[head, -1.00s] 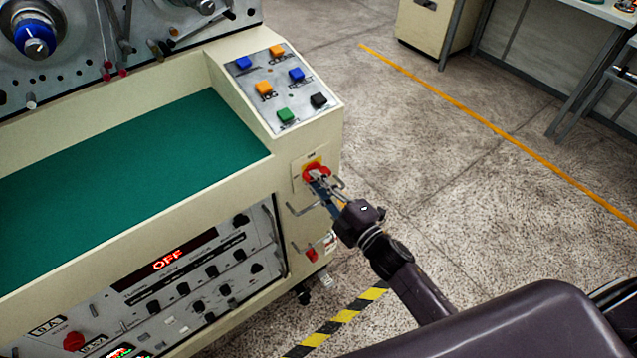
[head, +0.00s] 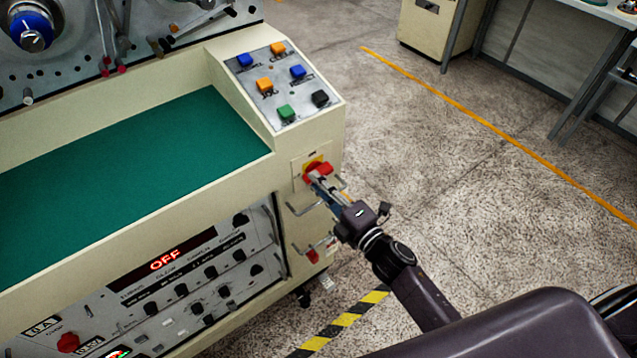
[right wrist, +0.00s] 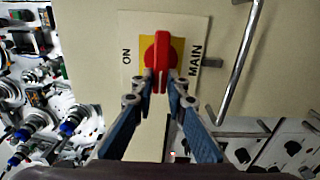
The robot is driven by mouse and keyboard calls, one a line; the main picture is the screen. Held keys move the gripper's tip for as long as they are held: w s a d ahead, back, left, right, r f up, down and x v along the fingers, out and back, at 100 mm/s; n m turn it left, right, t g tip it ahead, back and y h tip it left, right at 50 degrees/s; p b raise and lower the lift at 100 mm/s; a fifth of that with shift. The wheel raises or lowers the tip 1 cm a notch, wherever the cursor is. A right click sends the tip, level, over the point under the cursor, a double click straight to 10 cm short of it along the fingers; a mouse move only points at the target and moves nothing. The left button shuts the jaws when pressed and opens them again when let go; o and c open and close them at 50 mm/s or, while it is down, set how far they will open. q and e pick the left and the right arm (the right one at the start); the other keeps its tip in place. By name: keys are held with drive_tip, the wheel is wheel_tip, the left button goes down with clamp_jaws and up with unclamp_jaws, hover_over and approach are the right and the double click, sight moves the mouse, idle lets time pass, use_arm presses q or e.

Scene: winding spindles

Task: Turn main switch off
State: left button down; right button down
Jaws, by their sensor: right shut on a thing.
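The red main switch (head: 317,170) sits on a yellow plate on the cream front of the machine, near its right corner. In the right wrist view the red knob (right wrist: 158,57) stands upright in the picture, between the labels ON and MAIN. My right gripper (head: 317,178) is at the switch. In the right wrist view its two fingertips (right wrist: 160,80) are closed around the lower end of the knob. The machine's display (head: 165,260) reads OFF in red. My left gripper is not in view.
A metal handle (head: 303,207) is close beside my right gripper, and a bar (right wrist: 240,62) runs right of the switch in the wrist view. A button panel (head: 283,85) is above. The floor (head: 430,190) to the right is clear.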

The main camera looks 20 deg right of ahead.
drive_tip(key=shift+f, duration=0.1)
drive_tip(key=c, duration=1.9)
unclamp_jaws()
drive_tip(key=shift+c, duration=0.2)
drive_tip(key=v, duration=1.2)
drive_tip(key=s+d+f+m+g+h, duration=0.2)
drive_tip(key=s+f+m, duration=0.15)
drive_tip(key=f, duration=0.75)
drive_tip(key=s+d+f+m+g+h, duration=0.1)
drive_tip(key=s+f+m+g, duration=0.25)
drive_tip(key=f, duration=0.65)
drive_tip(key=s+d+f+m+g+h, duration=0.25)
drive_tip(key=f+m, duration=0.25)
drive_tip(key=f, duration=0.6)
drive_tip(key=s+f+m+g, duration=0.2)
drive_tip(key=s+f, duration=0.3)
drive_tip(key=s, duration=0.4)
drive_tip(key=s+a+f+m+g, duration=0.1)
drive_tip(key=s+f+m+g, duration=0.2)
drive_tip(key=s+f, duration=0.3)
drive_tip(key=s+f+m+g, duration=0.2)
drive_tip(key=s+f, duration=0.4)
drive_tip(key=s, duration=0.7)
drive_tip(key=shift+a+m+g+h, duration=0.35)
drive_tip(key=shift+a+m+g, duration=0.05)
drive_tip(key=shift+g, duration=0.1)
